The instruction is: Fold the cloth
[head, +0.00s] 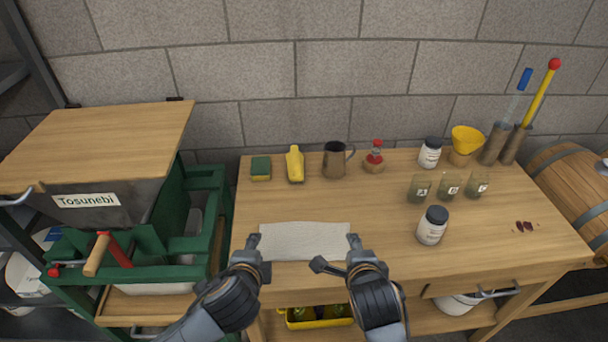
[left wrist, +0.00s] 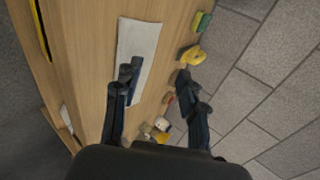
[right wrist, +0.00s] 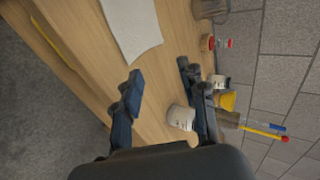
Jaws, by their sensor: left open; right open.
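The white cloth (head: 302,238) lies flat on the wooden table near its front edge, its long side running left to right. I cannot tell whether it has more than one layer. It also shows in the left wrist view (left wrist: 145,42) and the right wrist view (right wrist: 132,22). My left gripper (head: 259,256) is open and empty at the cloth's left end; it also shows in the left wrist view (left wrist: 158,76). My right gripper (head: 336,252) is open and empty by the cloth's right end; it also shows in the right wrist view (right wrist: 160,78). Neither clearly touches the cloth.
Behind the cloth stand a sponge (head: 261,168), a yellow bottle (head: 295,164), a mug (head: 334,162) and a red-topped item (head: 375,158). A white jar (head: 432,227) and several glasses (head: 449,187) stand right. A green crate (head: 205,235) is left. The table between is clear.

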